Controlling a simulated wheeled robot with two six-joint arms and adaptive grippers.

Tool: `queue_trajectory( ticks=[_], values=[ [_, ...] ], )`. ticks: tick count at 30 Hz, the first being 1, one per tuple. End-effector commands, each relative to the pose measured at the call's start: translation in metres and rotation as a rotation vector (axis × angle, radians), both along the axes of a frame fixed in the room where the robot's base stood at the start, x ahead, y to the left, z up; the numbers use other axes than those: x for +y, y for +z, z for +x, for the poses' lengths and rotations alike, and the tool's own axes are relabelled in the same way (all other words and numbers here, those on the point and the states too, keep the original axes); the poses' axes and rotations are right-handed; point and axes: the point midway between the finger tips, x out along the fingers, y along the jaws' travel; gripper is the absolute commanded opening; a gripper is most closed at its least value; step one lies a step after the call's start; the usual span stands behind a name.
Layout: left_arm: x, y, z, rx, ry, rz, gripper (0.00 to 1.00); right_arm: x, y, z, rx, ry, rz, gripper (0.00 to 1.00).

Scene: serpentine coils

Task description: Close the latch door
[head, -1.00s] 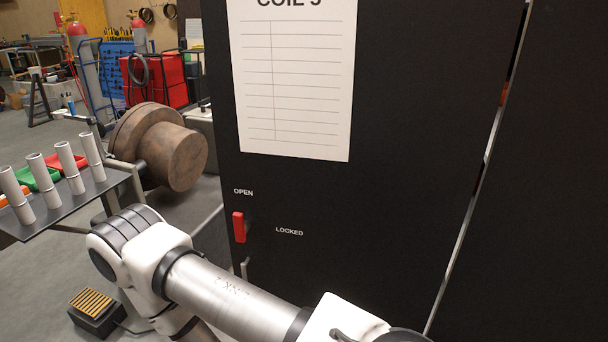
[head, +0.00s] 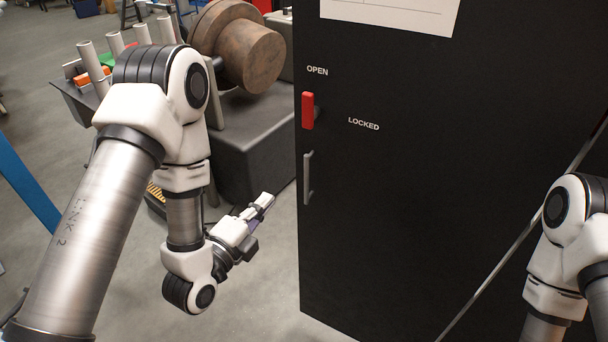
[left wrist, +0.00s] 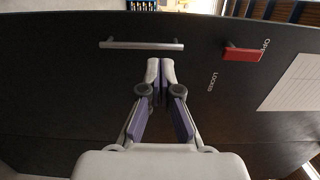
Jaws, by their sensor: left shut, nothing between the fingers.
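The black door (head: 400,220) fills the middle and right of the head view. Its red latch (head: 308,110) stands upright just under the OPEN label, with LOCKED printed to its right. A grey bar handle (head: 308,178) sits below the latch. My left gripper (head: 268,200) is shut and empty, to the left of the door edge and apart from the handle. In the left wrist view the closed fingertips (left wrist: 161,68) point toward the door, near the bar handle (left wrist: 141,45); the red latch (left wrist: 242,54) is to their right. My right gripper is out of view.
A dark bench with a rusty round metal part (head: 238,48) stands left of the door. Light tubes (head: 93,68) stand on a tray farther left. A blue post (head: 28,180) is at the left edge. The floor in front of the door's left edge is clear.

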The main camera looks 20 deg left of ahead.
Motion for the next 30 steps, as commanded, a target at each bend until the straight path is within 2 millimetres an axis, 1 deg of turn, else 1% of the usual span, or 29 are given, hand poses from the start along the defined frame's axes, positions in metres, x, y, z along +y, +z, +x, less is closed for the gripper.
queue_trajectory(
  ticks=[5, 6, 9, 14, 15, 16, 21, 24, 27, 30],
  values=[
    [-0.006, -0.006, 0.019, -0.016, -0.002, 0.007, 0.0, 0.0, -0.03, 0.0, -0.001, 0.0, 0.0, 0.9],
    [-0.007, -0.007, 0.025, -0.016, 0.001, 0.008, 0.0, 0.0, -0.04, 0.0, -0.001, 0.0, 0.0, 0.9],
    [-0.009, -0.01, 0.034, -0.014, -0.002, 0.006, 0.0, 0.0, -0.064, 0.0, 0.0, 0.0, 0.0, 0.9],
    [-0.011, -0.009, 0.046, -0.014, 0.001, 0.005, 0.0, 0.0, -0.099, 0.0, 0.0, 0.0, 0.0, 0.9],
    [-0.013, -0.001, 0.052, -0.01, 0.002, 0.007, 0.0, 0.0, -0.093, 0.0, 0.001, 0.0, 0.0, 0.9],
    [-0.014, 0.004, 0.059, -0.009, 0.002, 0.006, 0.0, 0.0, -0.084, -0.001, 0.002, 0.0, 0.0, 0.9],
    [-0.023, 0.004, 0.096, -0.006, 0.002, 0.005, 0.0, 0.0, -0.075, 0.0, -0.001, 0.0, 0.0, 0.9],
    [-0.027, 0.004, 0.114, -0.005, 0.002, 0.004, 0.0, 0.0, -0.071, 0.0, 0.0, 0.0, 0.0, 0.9],
    [-0.03, 0.003, 0.126, -0.005, 0.003, 0.004, 0.0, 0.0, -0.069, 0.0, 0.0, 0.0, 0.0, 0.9],
    [-0.031, 0.002, 0.132, -0.004, 0.003, 0.002, 0.0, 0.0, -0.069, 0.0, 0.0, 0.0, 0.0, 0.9]
  ],
)
